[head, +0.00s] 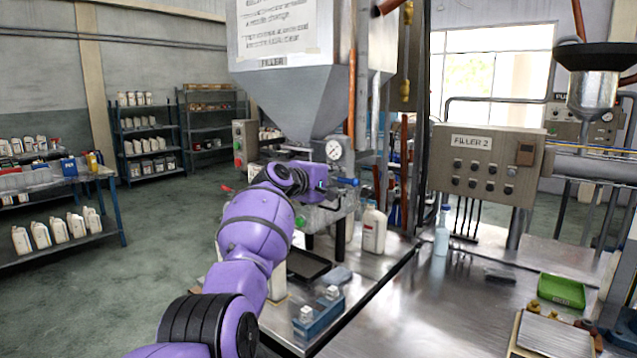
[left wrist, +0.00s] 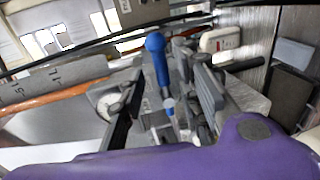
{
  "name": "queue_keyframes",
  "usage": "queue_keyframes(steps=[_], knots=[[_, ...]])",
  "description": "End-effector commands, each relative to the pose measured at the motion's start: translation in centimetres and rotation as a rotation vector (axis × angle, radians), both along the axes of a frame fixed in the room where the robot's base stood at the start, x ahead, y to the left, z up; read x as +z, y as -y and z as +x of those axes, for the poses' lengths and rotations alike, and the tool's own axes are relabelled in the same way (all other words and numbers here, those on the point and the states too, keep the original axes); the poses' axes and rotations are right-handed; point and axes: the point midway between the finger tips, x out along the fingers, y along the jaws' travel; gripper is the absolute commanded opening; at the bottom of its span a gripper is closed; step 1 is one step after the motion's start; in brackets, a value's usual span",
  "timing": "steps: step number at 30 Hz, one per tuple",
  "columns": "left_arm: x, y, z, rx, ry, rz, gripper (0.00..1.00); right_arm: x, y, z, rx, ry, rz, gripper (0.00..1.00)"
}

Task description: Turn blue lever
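The blue lever (head: 347,181) sticks out to the right from the filler machine, below the round pressure gauge (head: 333,150). In the left wrist view the blue lever (left wrist: 157,58) stands in the gap between my two fingers. My left gripper (head: 325,180) is at the machine front, close to the lever, and partly hidden by my purple arm. In the left wrist view the fingers of my left gripper (left wrist: 165,88) are apart, one on each side of the lever, with space visible around it. I cannot tell whether either finger touches it. My right gripper is out of view.
A white bottle (head: 374,230) stands on the metal table right of the machine, with a blue rack (head: 318,318) and dark tray (head: 306,266) in front. The FILLER 2 panel (head: 486,163) is at the right. The floor at left is clear.

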Motion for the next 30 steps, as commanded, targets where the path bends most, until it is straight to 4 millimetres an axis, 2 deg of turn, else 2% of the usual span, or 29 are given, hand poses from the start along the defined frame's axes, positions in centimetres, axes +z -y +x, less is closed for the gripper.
queue_keyframes(steps=[18, 24, 30], knots=[[1.6, -4.8, -6.9, 0.000, -0.001, -0.001, 0.31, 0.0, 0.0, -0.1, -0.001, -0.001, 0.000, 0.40], [1.9, -5.5, -8.0, -0.002, -0.002, 0.000, 0.31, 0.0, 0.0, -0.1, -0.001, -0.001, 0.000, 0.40], [1.9, -5.6, -8.2, -0.002, -0.003, -0.001, 0.31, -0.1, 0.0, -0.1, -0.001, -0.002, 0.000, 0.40]])
